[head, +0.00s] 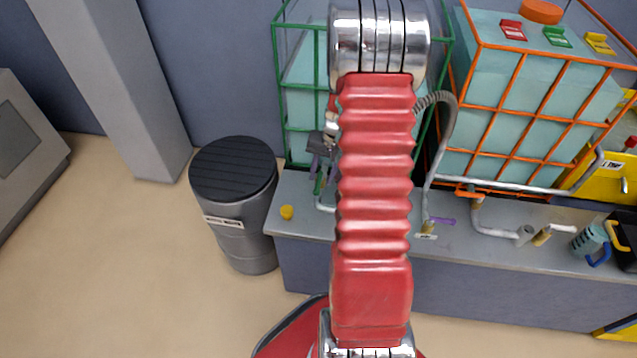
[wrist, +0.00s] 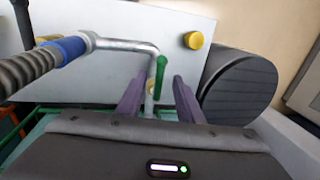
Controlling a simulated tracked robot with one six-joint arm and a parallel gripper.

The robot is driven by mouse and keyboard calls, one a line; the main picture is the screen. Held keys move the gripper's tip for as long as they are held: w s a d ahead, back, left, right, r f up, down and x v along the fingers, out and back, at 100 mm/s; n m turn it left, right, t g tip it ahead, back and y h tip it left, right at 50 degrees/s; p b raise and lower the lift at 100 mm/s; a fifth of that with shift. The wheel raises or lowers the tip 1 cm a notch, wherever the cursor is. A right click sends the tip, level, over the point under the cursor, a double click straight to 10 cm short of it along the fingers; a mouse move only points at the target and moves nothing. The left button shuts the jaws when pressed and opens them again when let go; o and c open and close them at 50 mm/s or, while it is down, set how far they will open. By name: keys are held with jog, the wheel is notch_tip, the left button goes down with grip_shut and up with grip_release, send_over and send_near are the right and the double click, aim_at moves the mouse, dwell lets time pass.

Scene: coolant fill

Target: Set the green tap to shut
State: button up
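The green tap (wrist: 160,73) is a green lever handle on a silver pipe (wrist: 122,45). In the wrist view it lies roughly along the pipe's bent end section. My gripper (wrist: 158,78) is open, with one purple finger on the left of the handle and the other on the right. I see gaps on both sides and nothing held. In the head view a bit of the green handle (head: 318,185) shows just below my gripper (head: 317,166), left of my red arm. My arm hides much of that area.
A yellow knob (wrist: 193,40) sits on the grey bench (head: 300,215). A dark lidded bin (head: 235,195) stands left of the bench. A green-framed tank (head: 302,100) is behind, and an orange-framed tank (head: 505,110) is to the right. A corrugated hose (wrist: 25,72) with a blue collar joins the pipe.

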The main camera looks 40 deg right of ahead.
aim_at(319, 186)
jog(key=shift+w+a+f, duration=0.15)
jog(key=shift+w+f, duration=0.05)
jog(key=shift+f, duration=0.85)
jog(key=shift+w+a+f, duration=0.1)
jog(key=shift+w+f, duration=0.05)
jog(key=shift+f, duration=0.85)
jog(key=shift+c, duration=0.5)
grip_shut()
jog(key=shift+a, duration=0.15)
jog(key=shift+s, duration=0.1)
